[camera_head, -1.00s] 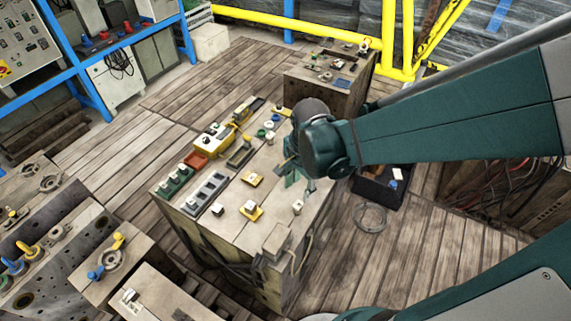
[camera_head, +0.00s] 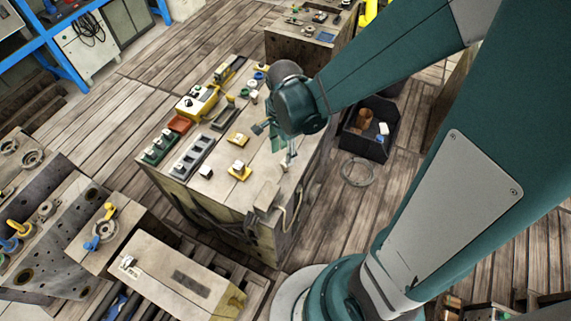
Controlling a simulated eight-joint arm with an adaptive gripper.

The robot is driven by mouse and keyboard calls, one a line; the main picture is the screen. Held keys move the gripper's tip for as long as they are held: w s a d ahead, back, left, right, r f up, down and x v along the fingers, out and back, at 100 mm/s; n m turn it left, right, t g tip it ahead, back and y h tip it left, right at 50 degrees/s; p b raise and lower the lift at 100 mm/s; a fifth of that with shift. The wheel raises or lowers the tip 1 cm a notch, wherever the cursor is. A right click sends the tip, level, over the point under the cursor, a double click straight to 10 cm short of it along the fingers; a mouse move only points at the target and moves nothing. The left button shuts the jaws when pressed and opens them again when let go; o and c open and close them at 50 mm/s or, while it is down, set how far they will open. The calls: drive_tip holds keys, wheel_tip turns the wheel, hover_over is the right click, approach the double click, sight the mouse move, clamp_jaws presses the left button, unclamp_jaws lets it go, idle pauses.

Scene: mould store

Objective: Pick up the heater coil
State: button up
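No part in view can be surely named the heater coil. My gripper (camera_head: 272,138) hangs over the right part of the workbench top (camera_head: 215,150), left of both. My wrist hides much of it, so its fingers and any hold cannot be told. A small pale part (camera_head: 288,160) shows just below it.
Several small parts, including a yellow box (camera_head: 196,103) and a grey slotted tray (camera_head: 192,158), crowd the workbench's left and back. A second bench (camera_head: 290,46) stands behind. Worn benches fill the lower left. Plank floor is open left of the workbench.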

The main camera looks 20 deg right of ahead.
drive_tip(key=shift+f+b, duration=0.3)
drive_tip(key=shift+f, duration=0.85)
drive_tip(key=shift+d+f+b, duration=0.2)
drive_tip(key=shift+f+b, duration=0.9)
drive_tip(key=shift+f, duration=1.5)
drive_tip(key=c, duration=1)
